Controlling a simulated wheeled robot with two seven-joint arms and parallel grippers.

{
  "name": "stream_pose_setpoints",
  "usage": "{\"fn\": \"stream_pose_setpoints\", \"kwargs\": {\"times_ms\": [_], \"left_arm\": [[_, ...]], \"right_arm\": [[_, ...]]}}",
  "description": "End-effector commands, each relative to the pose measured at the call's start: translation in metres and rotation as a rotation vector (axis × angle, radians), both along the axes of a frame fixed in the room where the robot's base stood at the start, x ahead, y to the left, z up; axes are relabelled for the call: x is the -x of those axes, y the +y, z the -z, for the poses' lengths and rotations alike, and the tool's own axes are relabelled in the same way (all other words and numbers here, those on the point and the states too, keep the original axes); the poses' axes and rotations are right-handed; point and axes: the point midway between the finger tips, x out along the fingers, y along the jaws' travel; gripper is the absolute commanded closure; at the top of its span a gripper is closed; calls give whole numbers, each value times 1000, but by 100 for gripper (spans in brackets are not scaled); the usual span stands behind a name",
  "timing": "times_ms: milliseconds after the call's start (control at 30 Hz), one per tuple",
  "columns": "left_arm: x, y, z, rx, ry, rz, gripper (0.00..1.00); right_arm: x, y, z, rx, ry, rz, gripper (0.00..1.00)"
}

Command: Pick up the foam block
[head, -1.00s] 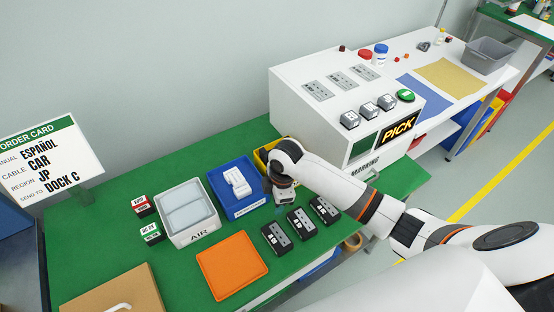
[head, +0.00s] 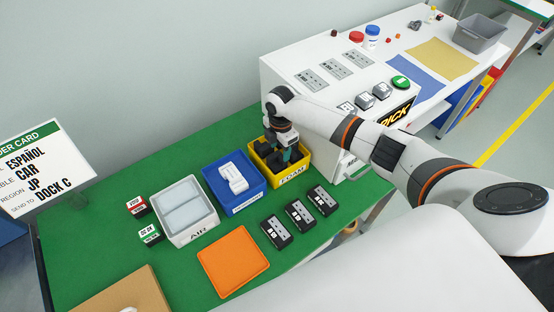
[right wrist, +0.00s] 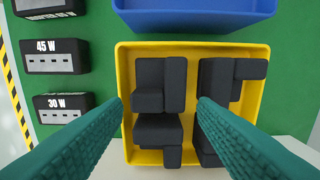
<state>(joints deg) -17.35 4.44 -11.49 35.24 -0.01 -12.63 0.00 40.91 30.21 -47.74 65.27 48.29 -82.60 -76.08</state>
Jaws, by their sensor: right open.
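Several dark grey foam blocks (right wrist: 160,85) lie in the yellow foam bin (right wrist: 190,48), in two groups with a gap between them. The yellow bin also shows in the head view (head: 296,176), at the right of the bins on the green table. My right gripper (head: 286,152) is over this bin, pointing down. In the right wrist view its green fingers (right wrist: 160,108) are spread open, with the left group of blocks between them and the right finger overlapping the right group. Nothing is held. My left gripper is not in view.
A blue bin (head: 252,207) with white pieces stands beside the yellow bin, then an AIR box (head: 200,238). Several black adapters (head: 276,232) and an orange tray (head: 210,262) lie in front. The white PICK machine (head: 300,95) stands close on the right.

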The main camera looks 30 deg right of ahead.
Motion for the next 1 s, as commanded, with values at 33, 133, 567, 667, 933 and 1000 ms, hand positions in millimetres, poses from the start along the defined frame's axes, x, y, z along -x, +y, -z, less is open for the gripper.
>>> {"fn": "stream_pose_setpoints", "kwargs": {"times_ms": [33, 133, 567, 667, 933, 1000], "left_arm": [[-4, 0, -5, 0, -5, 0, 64], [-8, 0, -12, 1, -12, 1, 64], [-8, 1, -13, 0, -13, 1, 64], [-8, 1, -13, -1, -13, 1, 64], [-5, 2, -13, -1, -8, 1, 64], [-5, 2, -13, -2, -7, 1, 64]], "right_arm": [[1, 0, 4, 1, 4, 1, 47], [2, -2, 18, 0, 4, 3, 47], [1, -3, 47, 0, 0, 1, 47], [1, -3, 47, 0, 0, 1, 51], [1, -3, 47, 0, 1, 1, 74], [1, -3, 47, 0, 1, 1, 74]]}}
